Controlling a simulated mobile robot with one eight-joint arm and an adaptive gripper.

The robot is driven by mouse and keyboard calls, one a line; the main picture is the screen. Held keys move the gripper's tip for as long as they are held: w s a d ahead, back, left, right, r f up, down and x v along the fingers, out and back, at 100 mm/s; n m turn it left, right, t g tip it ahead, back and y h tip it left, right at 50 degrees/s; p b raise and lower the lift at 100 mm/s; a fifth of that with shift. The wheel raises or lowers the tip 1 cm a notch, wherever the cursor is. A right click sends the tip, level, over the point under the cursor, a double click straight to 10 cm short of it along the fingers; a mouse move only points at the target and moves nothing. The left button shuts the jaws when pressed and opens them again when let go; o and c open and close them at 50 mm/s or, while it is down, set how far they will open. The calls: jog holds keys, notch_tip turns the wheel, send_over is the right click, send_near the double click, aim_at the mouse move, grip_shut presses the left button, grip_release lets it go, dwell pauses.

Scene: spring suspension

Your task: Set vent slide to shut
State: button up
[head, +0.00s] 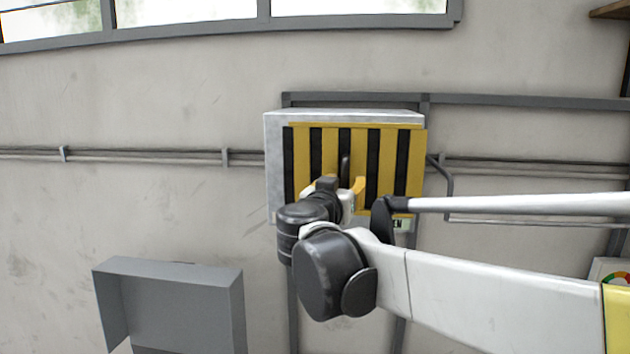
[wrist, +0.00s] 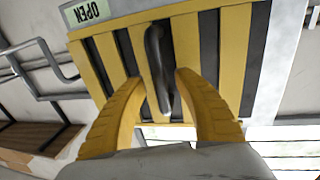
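The vent slide is a yellow-and-black striped panel (head: 388,165) on the front of a grey wall box (head: 278,165). It also fills the upper wrist view (wrist: 230,60). A label reading OPEN (wrist: 90,11), upside down in the wrist view, sits beside the panel's edge.
A grey open-fronted box (head: 190,290) is at lower left in the head view. Pipes (head: 130,154) run along the wall, and a grey frame (head: 500,101) surrounds the vent box. Windows (head: 180,12) are above. My arm comes in from the right.

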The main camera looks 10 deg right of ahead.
jog(key=shift+w, duration=0.15)
grip_shut()
jog(key=a, duration=0.1)
jog(key=w+a, duration=0.1)
jog(key=a, duration=0.1)
jog(key=shift+b, duration=0.35)
jog(key=shift+c, duration=1.7)
grip_release()
jog(key=shift+a, duration=0.1)
jog(key=o, duration=0.3)
jog(key=shift+a, duration=0.25)
jog(key=shift+o, duration=0.2)
jog(key=shift+d, duration=0.15)
